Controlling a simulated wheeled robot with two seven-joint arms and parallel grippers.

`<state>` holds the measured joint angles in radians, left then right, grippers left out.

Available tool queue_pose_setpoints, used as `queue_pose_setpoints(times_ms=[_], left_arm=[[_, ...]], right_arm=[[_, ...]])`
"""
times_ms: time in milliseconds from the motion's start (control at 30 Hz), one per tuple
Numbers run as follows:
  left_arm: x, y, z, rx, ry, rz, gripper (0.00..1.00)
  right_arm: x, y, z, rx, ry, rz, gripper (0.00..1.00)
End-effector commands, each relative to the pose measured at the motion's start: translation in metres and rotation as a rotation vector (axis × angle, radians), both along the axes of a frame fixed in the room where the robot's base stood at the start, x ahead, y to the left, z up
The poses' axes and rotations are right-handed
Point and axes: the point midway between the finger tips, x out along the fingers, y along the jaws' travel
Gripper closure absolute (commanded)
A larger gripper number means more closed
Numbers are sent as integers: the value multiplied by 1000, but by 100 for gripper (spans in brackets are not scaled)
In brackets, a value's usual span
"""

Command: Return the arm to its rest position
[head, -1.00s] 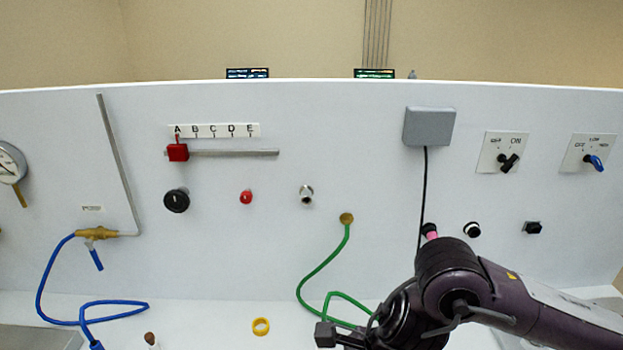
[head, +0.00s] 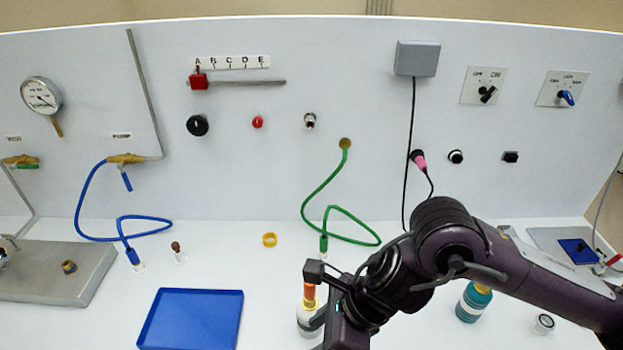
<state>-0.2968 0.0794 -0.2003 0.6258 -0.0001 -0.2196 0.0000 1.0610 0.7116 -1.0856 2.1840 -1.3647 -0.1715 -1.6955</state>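My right arm (head: 440,235), dark purple, comes in from the right and bends over the bench in the head view. Its gripper (head: 318,322) points down at the lower middle, partly cut off by the frame edge and partly covered by the wrist. A dark finger overlaps a white bottle with an orange top (head: 309,293). I cannot tell whether the gripper touches it or how far the fingers are apart. My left gripper is not in view.
A blue tray (head: 192,318) lies left of the gripper. A teal bottle (head: 472,302) stands under the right forearm. The white panel (head: 260,180) behind carries knobs, a green hose (head: 312,195) and a blue hose (head: 85,195). A yellow ring (head: 269,240) lies on the bench.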

Motion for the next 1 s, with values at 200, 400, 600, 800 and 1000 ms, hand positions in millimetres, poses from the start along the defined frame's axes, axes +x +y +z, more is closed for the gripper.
queue_pose_setpoints(times_ms=[200, 400, 600, 800, 1000], left_arm=[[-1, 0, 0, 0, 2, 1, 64], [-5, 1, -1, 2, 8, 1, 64], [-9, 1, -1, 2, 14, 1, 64], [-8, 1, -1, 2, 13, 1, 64], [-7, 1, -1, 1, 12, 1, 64]], right_arm=[[-4, 41, 10, 168, 54, -172, 55], [0, 82, 33, 406, 182, -463, 55], [29, 95, 70, 761, 504, -1030, 55], [70, 37, 64, 1065, 941, -1759, 55], [66, -61, 2, -1261, -1324, 2550, 55]])
